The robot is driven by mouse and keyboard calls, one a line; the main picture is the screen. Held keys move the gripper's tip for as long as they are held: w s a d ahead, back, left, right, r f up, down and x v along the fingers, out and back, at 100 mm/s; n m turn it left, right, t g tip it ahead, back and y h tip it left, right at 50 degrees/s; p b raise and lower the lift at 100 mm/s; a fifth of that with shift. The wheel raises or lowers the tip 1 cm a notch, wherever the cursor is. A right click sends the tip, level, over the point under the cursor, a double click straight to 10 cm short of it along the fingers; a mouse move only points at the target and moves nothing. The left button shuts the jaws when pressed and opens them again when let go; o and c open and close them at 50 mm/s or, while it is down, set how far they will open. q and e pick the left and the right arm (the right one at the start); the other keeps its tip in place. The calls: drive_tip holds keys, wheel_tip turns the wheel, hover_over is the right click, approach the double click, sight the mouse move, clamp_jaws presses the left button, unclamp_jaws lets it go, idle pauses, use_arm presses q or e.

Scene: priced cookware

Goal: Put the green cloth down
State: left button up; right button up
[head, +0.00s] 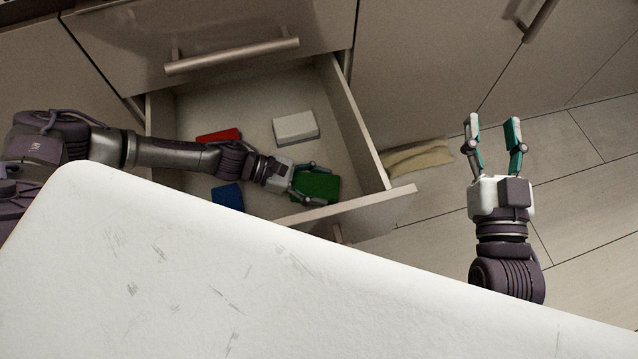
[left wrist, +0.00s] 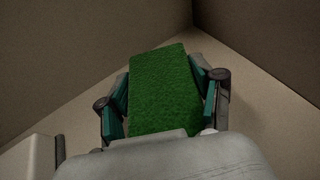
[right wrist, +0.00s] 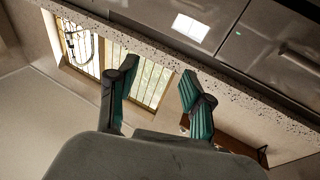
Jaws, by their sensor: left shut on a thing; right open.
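The green cloth (head: 318,187) is a small rectangular block in the open drawer (head: 345,213), near its front right corner. My left gripper (head: 305,185) reaches into the drawer and is shut on the cloth. In the left wrist view the green cloth (left wrist: 160,88) sits between the two teal fingers, with the drawer's floor and corner walls beyond it. I cannot tell whether the cloth touches the drawer floor. My right gripper (head: 492,122) is open and empty, out to the right over the floor.
A red cloth (head: 219,136), a white block (head: 296,128) and a blue cloth (head: 228,196) lie in the drawer. A beige cloth (head: 418,157) lies on the floor right of the drawer. A white tabletop (head: 180,270) fills the foreground.

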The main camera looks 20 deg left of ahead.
drive_tip(key=shift+r, duration=0.1)
use_arm(q)
drive_tip(key=o, duration=1.1)
drive_tip(key=shift+o, duration=0.2)
use_arm(e)
drive_tip(key=shift+r, duration=0.2)
use_arm(q)
drive_tip(key=p+v, duration=0.1)
drive_tip(key=v, duration=0.6)
drive_tip(key=shift+a+r, duration=0.2)
use_arm(e)
wheel_tip(320, 180, down, 6)
drive_tip(key=g+h, duration=0.1)
drive_tip(key=g, duration=0.2)
drive_tip(key=shift+s+d, duration=0.2)
drive_tip(key=shift+d, duration=0.25)
